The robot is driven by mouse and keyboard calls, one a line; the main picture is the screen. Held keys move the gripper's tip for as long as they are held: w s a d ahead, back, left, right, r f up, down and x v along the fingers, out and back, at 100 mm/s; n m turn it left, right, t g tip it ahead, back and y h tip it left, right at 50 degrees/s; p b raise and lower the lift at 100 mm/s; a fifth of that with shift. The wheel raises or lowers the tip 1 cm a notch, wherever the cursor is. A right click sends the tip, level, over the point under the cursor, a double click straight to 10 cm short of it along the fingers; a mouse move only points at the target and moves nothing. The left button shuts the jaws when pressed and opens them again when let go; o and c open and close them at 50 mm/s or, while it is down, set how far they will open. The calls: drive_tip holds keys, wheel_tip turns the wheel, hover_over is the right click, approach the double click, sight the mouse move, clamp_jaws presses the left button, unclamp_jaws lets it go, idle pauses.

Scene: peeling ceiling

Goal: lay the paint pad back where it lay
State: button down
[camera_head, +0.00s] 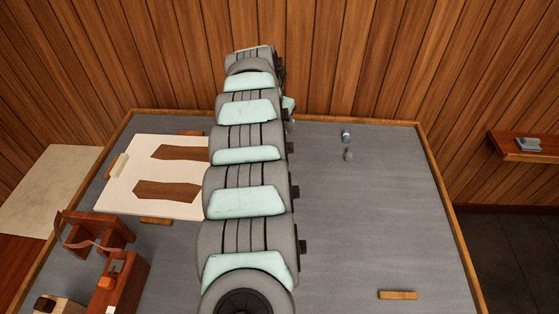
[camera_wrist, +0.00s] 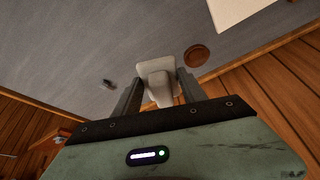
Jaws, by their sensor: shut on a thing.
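The wrist view shows my gripper (camera_wrist: 159,82) with its two dark fingers on either side of a pale, whitish object that looks like the paint pad (camera_wrist: 156,68). The gripper is shut on it. The pad's far end reaches out past the fingertips over the grey tabletop (camera_wrist: 75,45). I cannot tell whether it touches the surface. In the head view my arm covers the middle of the table, and the gripper and the pad are hidden behind it.
A white board (camera_head: 125,190) with brown shapes lies left of my arm. Wooden stands (camera_head: 95,235) fill the front left. Two small objects (camera_head: 346,135) and a wooden bar (camera_head: 398,295) lie on the otherwise clear right side. A round brown disc (camera_wrist: 196,56) is beside the pad.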

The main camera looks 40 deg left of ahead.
wheel_tip(320, 180, down, 12)
drive_tip(key=b, duration=0.2)
drive_tip(key=shift+s+f+b, duration=0.1)
drive_tip(key=shift+f+b, duration=0.05)
drive_tip(key=shift+b, duration=0.15)
drive_tip(key=shift+f+b, duration=0.8)
drive_tip(key=shift+f, duration=1.15)
drive_tip(key=shift+r, duration=0.1)
drive_tip(key=c, duration=0.6)
unclamp_jaws()
drive_tip(key=shift+c, duration=0.2)
